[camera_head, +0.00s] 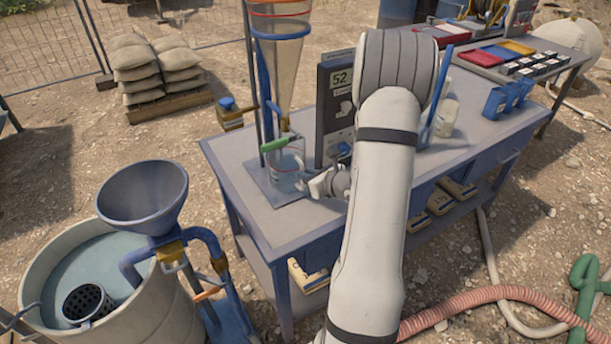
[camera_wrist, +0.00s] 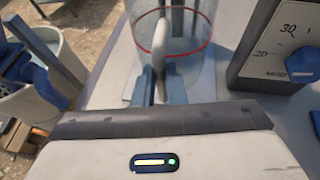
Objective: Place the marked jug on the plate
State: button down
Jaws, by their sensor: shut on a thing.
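The marked jug (camera_head: 287,163) is a clear vessel, standing upright below the tall funnel in the head view. In the wrist view the jug (camera_wrist: 195,58) shows a red line around it and a pale handle (camera_wrist: 158,47) towards me. My gripper (camera_head: 312,186) reaches in from the right; in the wrist view its blue-grey fingers (camera_wrist: 158,86) are shut on the handle. A flat grey plate (camera_head: 262,183) lies under the jug at the funnel stand's foot. I cannot tell whether the jug touches it. The far side of the jug's base is hard to see.
The tall funnel (camera_head: 283,70) in its blue stand hangs above the jug, with a green-handled part (camera_head: 275,144) close over its mouth. A dark panel reading 52 (camera_head: 338,100) stands just right. The bench top (camera_head: 225,155) left of the plate is clear.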

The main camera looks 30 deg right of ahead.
jog(key=shift+f, duration=0.4)
jog(key=shift+f+b, duration=0.15)
jog(key=shift+b, duration=0.15)
jog(key=c, duration=1.5)
grip_release()
